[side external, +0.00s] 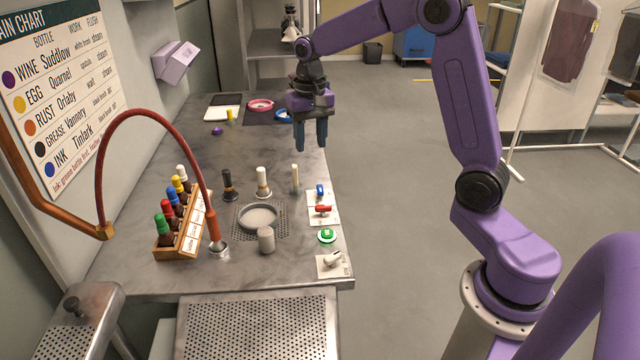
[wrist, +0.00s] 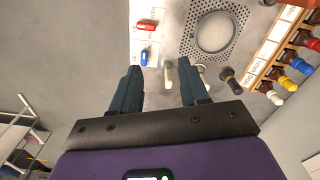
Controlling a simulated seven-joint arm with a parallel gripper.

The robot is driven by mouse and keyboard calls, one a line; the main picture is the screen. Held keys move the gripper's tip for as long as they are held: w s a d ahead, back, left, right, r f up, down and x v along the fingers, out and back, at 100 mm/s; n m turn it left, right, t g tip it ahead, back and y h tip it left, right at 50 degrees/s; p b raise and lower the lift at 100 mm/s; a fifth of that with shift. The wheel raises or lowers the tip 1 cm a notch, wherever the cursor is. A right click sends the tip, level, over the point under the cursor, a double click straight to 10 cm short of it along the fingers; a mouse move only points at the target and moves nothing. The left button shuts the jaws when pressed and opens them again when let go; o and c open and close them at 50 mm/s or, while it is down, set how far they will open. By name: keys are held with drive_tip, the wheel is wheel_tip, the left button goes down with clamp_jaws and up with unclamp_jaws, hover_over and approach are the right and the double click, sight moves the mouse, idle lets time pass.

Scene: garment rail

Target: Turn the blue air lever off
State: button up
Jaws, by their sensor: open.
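The blue air lever (side external: 320,190) stands on a white plate (side external: 331,208) near the right edge of the metal table. A red lever (side external: 323,209) sits just in front of it on the same plate. In the wrist view the blue lever (wrist: 144,57) shows beyond my fingertips, left of centre, with the red lever (wrist: 146,25) farther up. My gripper (side external: 311,148) hangs pointing down above the table, behind and higher than the levers. Its two dark blue fingers (wrist: 160,72) are apart, with nothing held between them. It does not touch the blue lever.
A pale upright stick (side external: 295,178) stands left of the blue lever, with two brushes (side external: 263,182) beyond it. A green button (side external: 327,236) and a white knob (side external: 333,258) lie in front. A bottle rack (side external: 187,220) and red hose (side external: 150,113) are left.

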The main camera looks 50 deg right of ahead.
sight(320, 188)
drive_tip(key=w+d+f+m, duration=0.1)
drive_tip(key=w+d+m, duration=0.3)
drive_tip(key=d, duration=0.4)
drive_tip(key=f, duration=1.7)
drive_tip(key=shift+s+a+f, duration=0.1)
drive_tip(key=shift+s+f, duration=0.05)
drive_tip(key=shift+s, duration=0.1)
clamp_jaws()
